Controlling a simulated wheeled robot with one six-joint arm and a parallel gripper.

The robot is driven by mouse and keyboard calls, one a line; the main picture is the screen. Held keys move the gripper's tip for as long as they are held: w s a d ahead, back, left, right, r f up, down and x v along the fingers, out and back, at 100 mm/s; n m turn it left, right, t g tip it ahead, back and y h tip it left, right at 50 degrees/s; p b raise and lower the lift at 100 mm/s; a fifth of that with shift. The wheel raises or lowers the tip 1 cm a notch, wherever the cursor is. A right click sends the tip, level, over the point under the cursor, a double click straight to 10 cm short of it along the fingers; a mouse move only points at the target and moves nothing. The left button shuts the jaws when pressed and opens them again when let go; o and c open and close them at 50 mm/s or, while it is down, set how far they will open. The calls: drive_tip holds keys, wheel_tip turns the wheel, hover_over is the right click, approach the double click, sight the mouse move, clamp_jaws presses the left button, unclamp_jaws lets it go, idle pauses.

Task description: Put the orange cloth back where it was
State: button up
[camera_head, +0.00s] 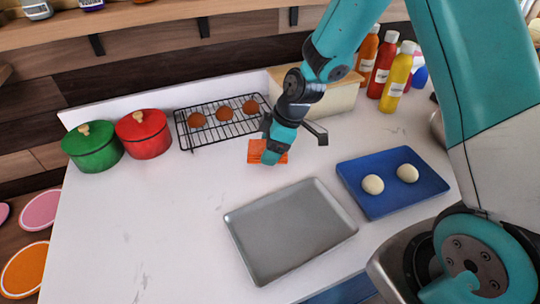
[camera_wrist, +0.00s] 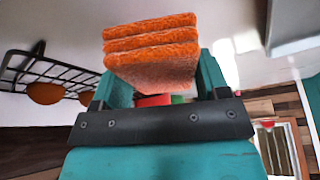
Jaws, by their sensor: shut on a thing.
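The orange cloth (camera_head: 256,150) is a folded stack of fuzzy orange layers. In the head view it shows at the end of my gripper (camera_head: 270,152), over the white counter in front of the wire rack. In the wrist view the cloth (camera_wrist: 150,50) sits between the two teal fingers of my gripper (camera_wrist: 155,80), which is shut on it. The head view does not show clearly whether the cloth touches the counter. My gripper hides part of the cloth in the head view.
A black wire rack (camera_head: 187,133) with several brown round items stands behind. Green (camera_head: 92,150) and red (camera_head: 144,136) pots stand at left. A grey tray (camera_head: 290,232) lies in front, a blue tray (camera_head: 385,202) with two pale balls at right. Bottles (camera_head: 396,80) stand at the back right.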

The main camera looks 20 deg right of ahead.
drive_tip(key=shift+f, duration=1.95)
drive_tip(key=shift+f, duration=0.25)
drive_tip(key=o, duration=1)
drive_tip(key=shift+r, duration=0.15)
drive_tip(key=shift+c, duration=0.2)
drive_tip(key=shift+r, duration=0.1)
